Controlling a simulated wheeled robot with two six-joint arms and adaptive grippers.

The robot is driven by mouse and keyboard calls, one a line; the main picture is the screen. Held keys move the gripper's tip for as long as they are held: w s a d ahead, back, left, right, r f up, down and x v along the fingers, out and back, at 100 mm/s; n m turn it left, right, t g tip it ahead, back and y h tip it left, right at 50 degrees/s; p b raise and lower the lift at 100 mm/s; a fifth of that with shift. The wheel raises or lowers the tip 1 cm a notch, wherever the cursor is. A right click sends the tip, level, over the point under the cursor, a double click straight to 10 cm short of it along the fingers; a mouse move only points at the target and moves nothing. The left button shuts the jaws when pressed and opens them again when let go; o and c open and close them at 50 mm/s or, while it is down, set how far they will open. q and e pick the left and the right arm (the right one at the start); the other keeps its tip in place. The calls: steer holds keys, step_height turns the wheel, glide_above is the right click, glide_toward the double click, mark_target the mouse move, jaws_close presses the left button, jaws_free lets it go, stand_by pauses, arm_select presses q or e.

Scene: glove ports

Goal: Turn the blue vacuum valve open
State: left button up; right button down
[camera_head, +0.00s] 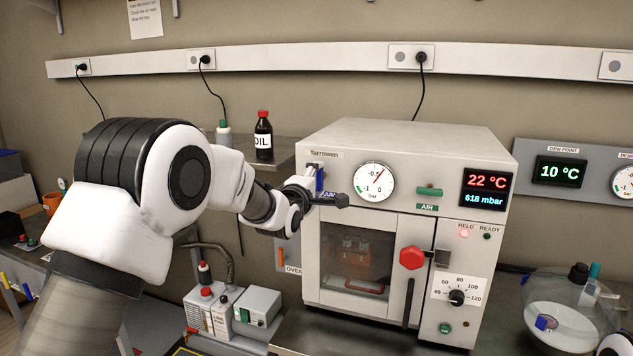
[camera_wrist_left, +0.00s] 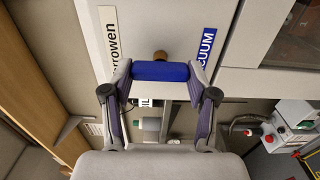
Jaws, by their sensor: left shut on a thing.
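The blue vacuum valve handle (camera_head: 320,178) is on the upper left of the oven's front, beside the pressure gauge (camera_head: 374,183). In the left wrist view the handle (camera_wrist_left: 160,71) is a blue bar on a brown stem, lying across between the fingertips. It stands crosswise to its blue VACUUM label (camera_wrist_left: 206,47), roughly upright on the panel. My left gripper (camera_head: 320,192) is at the valve, and in the left wrist view its fingers (camera_wrist_left: 160,80) are shut on the handle's two ends. In the head view the gripper partly hides handle and label. My right gripper is not in view.
The oven (camera_head: 415,140) has a green AIR valve (camera_head: 429,191), a red door knob (camera_head: 411,258) and a display reading 22 °C and 618 mbar (camera_head: 485,190). An oil bottle (camera_head: 263,136) stands on a shelf behind my left arm. A glass desiccator (camera_head: 565,315) sits at right.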

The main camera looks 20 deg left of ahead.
arm_select(q)
steer(key=o, duration=1.1)
steer(key=shift+o, duration=0.2)
steer(key=shift+s, duration=0.1)
steer(key=s, duration=1.1)
steer(key=shift+s+a, duration=0.25)
steer(key=shift+s, duration=0.15)
steer(key=shift+f, duration=0.15)
